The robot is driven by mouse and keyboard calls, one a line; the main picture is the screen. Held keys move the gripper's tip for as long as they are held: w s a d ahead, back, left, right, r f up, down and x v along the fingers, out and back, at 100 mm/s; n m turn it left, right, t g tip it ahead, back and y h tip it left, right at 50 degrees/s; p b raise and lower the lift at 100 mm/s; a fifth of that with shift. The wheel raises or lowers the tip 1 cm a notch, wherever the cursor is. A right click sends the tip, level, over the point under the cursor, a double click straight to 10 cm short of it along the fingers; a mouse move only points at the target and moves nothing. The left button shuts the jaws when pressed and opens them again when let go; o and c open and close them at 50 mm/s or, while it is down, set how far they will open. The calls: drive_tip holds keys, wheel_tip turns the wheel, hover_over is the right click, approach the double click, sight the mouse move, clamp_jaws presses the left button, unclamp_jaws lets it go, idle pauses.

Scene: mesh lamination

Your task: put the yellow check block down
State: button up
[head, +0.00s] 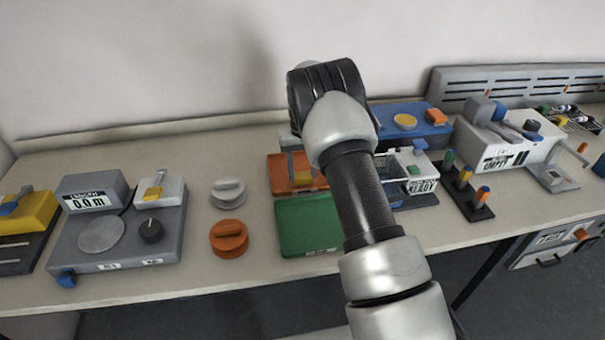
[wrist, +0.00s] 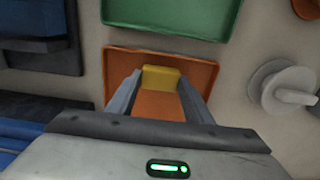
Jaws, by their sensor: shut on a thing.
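The yellow check block (wrist: 161,78) is between the fingertips of my gripper (wrist: 160,86), which is shut on it. In the wrist view the block is over the far part of the orange tray (wrist: 205,70). I cannot tell whether it touches the tray floor. In the head view the orange tray (head: 281,184) lies behind the green tray, and my arm hides its right part. A small yellow patch of the block (head: 301,167) shows there beside my wrist. My fingers are mostly hidden in that view.
A green tray (head: 300,226) adjoins the orange tray in front. An orange knobbed disc (head: 229,238) and a grey one (head: 229,194) stand to the left. Bare bench shows between the discs and trays.

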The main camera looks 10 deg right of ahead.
drive_tip(key=shift+f, duration=0.6)
drive_tip(key=shift+f, duration=0.2)
drive_tip(key=o, duration=1.1)
drive_tip(key=shift+r, duration=0.1)
